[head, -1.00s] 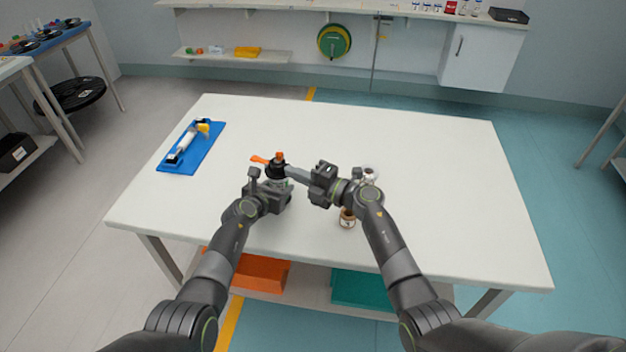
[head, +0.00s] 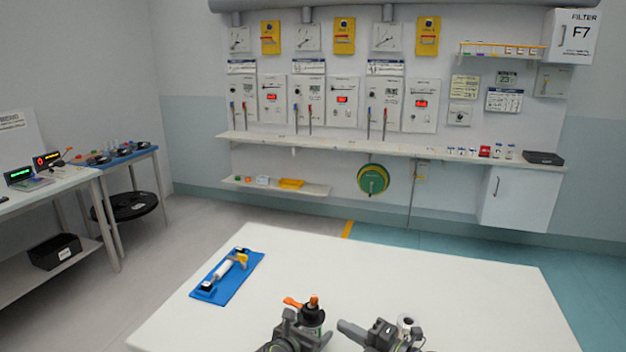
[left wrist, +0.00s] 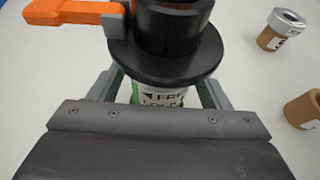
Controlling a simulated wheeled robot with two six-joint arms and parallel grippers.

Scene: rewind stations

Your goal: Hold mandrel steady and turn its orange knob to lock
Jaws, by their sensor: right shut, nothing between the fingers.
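The mandrel (head: 312,318) stands upright near the table's front, black with an orange top (head: 314,301) and an orange lever (head: 291,302) pointing left. In the left wrist view the mandrel's black flange (left wrist: 165,62) sits above a white and green label (left wrist: 160,97) partly reading "FREE" and "LOCK". The orange lever (left wrist: 75,13) sticks out left there. My left gripper (left wrist: 165,100) is closed around the labelled body, a finger on each side. My right gripper (head: 345,328) is shut and empty, its tips just right of the mandrel with a small gap.
A blue tray (head: 245,283) with a white and yellow tool lies at the table's left. The table's back right is clear.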

